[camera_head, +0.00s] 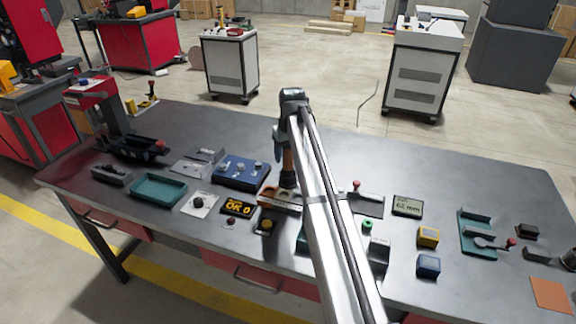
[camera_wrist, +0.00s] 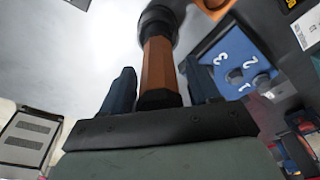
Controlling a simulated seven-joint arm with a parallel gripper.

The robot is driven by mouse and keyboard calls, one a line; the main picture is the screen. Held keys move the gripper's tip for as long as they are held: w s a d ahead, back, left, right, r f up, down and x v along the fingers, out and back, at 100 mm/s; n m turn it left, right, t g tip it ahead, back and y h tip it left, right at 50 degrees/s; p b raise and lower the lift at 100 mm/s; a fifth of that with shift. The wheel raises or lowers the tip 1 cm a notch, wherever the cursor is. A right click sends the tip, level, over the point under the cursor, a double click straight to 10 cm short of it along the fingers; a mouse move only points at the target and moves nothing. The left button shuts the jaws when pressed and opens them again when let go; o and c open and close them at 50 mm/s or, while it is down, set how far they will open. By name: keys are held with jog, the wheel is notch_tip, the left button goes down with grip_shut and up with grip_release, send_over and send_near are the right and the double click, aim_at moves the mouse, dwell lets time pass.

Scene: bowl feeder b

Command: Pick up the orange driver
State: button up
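The driver's dark collar (camera_wrist: 158,22) shows at the far end of the handle. In the head view my gripper (camera_head: 284,140) is above the driver (camera_head: 287,164), which is upright over a small wooden-coloured holder (camera_head: 270,195). My arm covers part of this holder, and the driver's lower tip is hidden.
A blue block with numbered dials (camera_head: 241,172) sits left of the driver. A teal tray (camera_head: 158,190) and an OK display (camera_head: 237,209) are further left and in front. A lever plate (camera_head: 366,201) and 62 mm display (camera_head: 407,206) lie right of my arm. The back of the table is clear.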

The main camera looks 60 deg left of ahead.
jog(key=c, duration=1)
jog(key=shift+o, duration=0.2)
jog(key=shift+r, duration=0.55)
notch_tip(320, 180, up, 8)
jog(key=shift+s+a+r, duration=0.1)
jog(key=shift+s+r, duration=0.05)
jog(key=shift+r, duration=0.05)
jog(key=s+a+n, duration=0.4)
jog(key=s+a, duration=0.2)
jog(key=s, duration=0.3)
jog(key=s+a+r+n+g, duration=0.1)
jog(key=s+a+n, duration=0.4)
jog(key=s, duration=0.5)
jog(key=shift+s+a+h, duration=0.15)
jog(key=shift+a+h, duration=0.15)
jog(key=shift+a, duration=0.35)
